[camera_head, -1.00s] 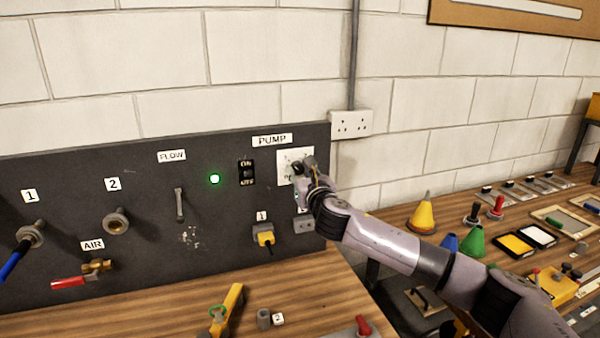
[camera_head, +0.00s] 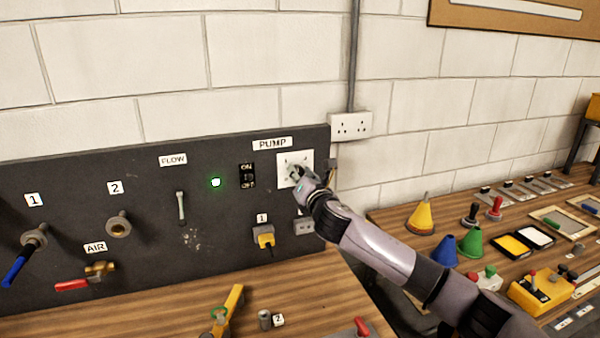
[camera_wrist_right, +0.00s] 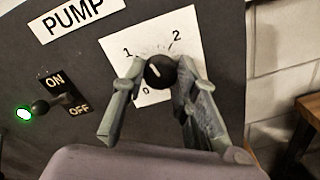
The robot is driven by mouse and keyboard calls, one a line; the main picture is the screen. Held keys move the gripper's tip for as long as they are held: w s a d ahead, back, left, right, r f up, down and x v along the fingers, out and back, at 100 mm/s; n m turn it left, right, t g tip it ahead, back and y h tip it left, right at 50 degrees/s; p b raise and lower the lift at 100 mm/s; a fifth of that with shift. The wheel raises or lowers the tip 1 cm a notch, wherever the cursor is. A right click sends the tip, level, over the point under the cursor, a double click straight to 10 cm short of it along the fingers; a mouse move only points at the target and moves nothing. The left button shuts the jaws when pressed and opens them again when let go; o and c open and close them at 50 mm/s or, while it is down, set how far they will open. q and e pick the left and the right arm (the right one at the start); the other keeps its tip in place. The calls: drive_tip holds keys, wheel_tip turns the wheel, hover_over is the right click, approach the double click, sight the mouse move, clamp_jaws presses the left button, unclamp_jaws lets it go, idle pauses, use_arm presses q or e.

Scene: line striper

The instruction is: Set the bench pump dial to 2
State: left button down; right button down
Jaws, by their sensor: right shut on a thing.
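The pump dial is a black round knob (camera_wrist_right: 160,71) on a white square plate (camera_wrist_right: 184,22) marked 0, 1 and 2, seen in the right wrist view. A short white line on the knob points up and slightly left, between 1 and 2. My right gripper (camera_wrist_right: 159,79) is shut on the knob, one finger on each side. In the head view the right gripper (camera_head: 297,174) is at the plate (camera_head: 307,157) below the PUMP label (camera_head: 272,143), and it hides most of the knob. My left gripper is not in view.
The black ON/OFF switch (camera_head: 247,176) and a lit green lamp (camera_head: 215,183) sit left of the dial. A side bench with cones (camera_head: 421,217) stands at right.

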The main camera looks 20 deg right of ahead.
drive_tip(key=m+p, duration=0.1)
drive_tip(key=m, duration=1)
drive_tip(key=shift+p, duration=0.3)
drive_tip(key=shift+f, duration=0.1)
idle(0.3)
drive_tip(key=c, duration=1.2)
unclamp_jaws()
drive_tip(key=shift+d, duration=0.1)
drive_tip(key=shift+c, duration=0.2)
drive_tip(key=s, duration=1.2)
drive_tip(key=shift+d+r, duration=0.2)
drive_tip(key=shift+r, duration=0.05)
